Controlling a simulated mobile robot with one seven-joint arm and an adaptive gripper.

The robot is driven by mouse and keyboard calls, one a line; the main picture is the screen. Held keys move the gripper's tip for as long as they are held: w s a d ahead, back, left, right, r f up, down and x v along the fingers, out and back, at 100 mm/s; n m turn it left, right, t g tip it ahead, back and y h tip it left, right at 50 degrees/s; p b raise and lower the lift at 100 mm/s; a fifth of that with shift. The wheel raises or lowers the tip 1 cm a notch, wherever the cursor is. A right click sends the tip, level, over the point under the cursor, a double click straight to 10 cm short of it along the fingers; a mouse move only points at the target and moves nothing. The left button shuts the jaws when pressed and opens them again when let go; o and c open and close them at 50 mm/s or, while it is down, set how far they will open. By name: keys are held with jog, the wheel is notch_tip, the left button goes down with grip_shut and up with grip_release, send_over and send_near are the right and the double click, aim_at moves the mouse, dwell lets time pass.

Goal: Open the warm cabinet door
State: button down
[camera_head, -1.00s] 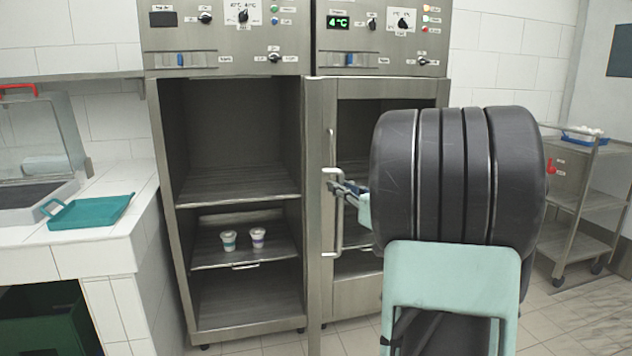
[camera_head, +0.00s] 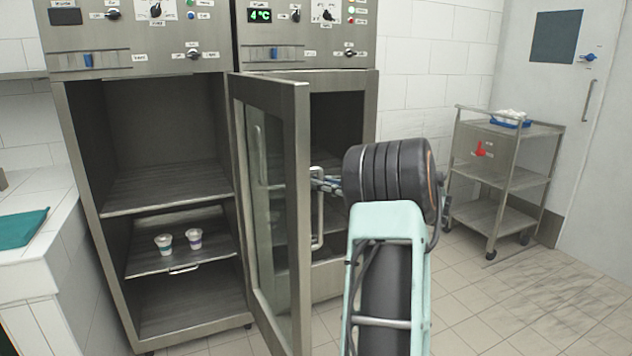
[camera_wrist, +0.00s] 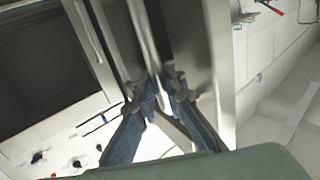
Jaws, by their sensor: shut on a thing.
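The left cabinet (camera_head: 87,180) stands wide open, with its shelves in view. Its glass-panelled door (camera_head: 298,180) is swung out to the right, in front of the right cabinet (camera_head: 345,82), whose display reads 4 °C. My gripper (camera_head: 317,183) is on the right side of this door, shut on its upright bar handle (camera_head: 320,235). In the wrist view, the fingers of my gripper (camera_wrist: 161,98) close around the bar (camera_wrist: 150,50). My own arm hides part of the right cabinet.
Two small cups (camera_head: 179,244) stand on a shelf in the left cabinet. A teal tray (camera_head: 20,228) lies on the white counter at left. A metal trolley (camera_head: 500,178) with a blue tray stands at right. Tiled floor is free between my arm and the trolley.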

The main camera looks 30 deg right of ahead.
jog(key=shift+w+d+r+y, duration=0.1)
jog(key=shift+d+r+y, duration=0.1)
jog(key=shift+d+y, duration=0.15)
jog(key=c, duration=2.2)
grip_release()
jog(key=shift+o, duration=1.1)
jog(key=shift+f, duration=0.1)
jog(key=v, duration=1.2)
jog(key=shift+r, duration=0.3)
